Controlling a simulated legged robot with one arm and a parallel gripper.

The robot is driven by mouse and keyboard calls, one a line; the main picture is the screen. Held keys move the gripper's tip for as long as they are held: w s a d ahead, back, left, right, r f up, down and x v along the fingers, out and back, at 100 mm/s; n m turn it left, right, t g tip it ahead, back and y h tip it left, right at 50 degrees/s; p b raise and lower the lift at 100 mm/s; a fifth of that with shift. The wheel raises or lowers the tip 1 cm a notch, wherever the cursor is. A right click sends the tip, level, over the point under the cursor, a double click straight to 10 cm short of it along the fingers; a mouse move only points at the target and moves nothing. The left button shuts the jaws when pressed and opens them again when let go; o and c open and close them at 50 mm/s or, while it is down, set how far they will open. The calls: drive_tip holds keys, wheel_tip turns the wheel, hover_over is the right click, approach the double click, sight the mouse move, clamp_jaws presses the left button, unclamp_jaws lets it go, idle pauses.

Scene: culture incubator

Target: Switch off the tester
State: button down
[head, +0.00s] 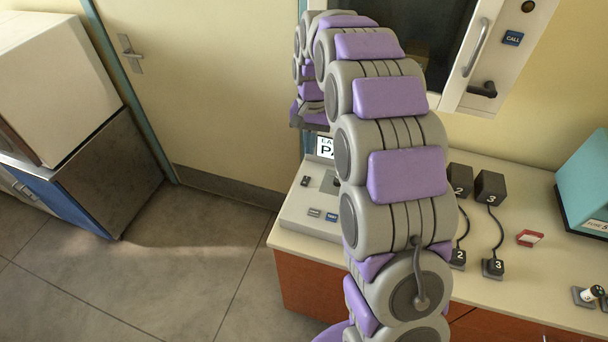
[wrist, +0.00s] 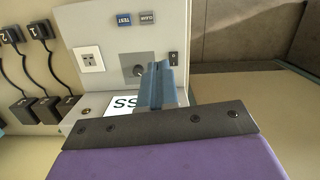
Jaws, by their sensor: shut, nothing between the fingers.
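The tester (head: 297,214) is a pale grey box at the left end of the counter; my arm hides its right part. Its panel (wrist: 108,42) appears upside down in the wrist view. The display (wrist: 124,104) shows partly cut-off letters. My gripper (wrist: 164,68) is shut and empty, its tips appearing just beside the switch; contact cannot be told.
Black numbered blocks with cables (head: 489,186) stand on the counter (head: 525,285) right of my arm. The floor (head: 190,270) on the left is clear.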

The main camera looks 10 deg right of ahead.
drive_tip(key=m, duration=0.1)
hover_over(304, 182)
drive_tip(key=w+d, duration=0.1)
drive_tip(key=w, duration=0.1)
wheel_tip(304, 182, down, 5)
drive_tip(key=shift+f, duration=0.1)
drive_tip(key=f+b, duration=0.1)
drive_tip(key=f, duration=0.3)
drive_tip(key=s+f+b, duration=0.1)
drive_tip(key=f, duration=0.4)
drive_tip(key=f+b, duration=0.1)
drive_tip(key=f, duration=0.4)
drive_tip(key=shift+s+a, duration=0.3)
drive_tip(key=shift+a, duration=0.1)
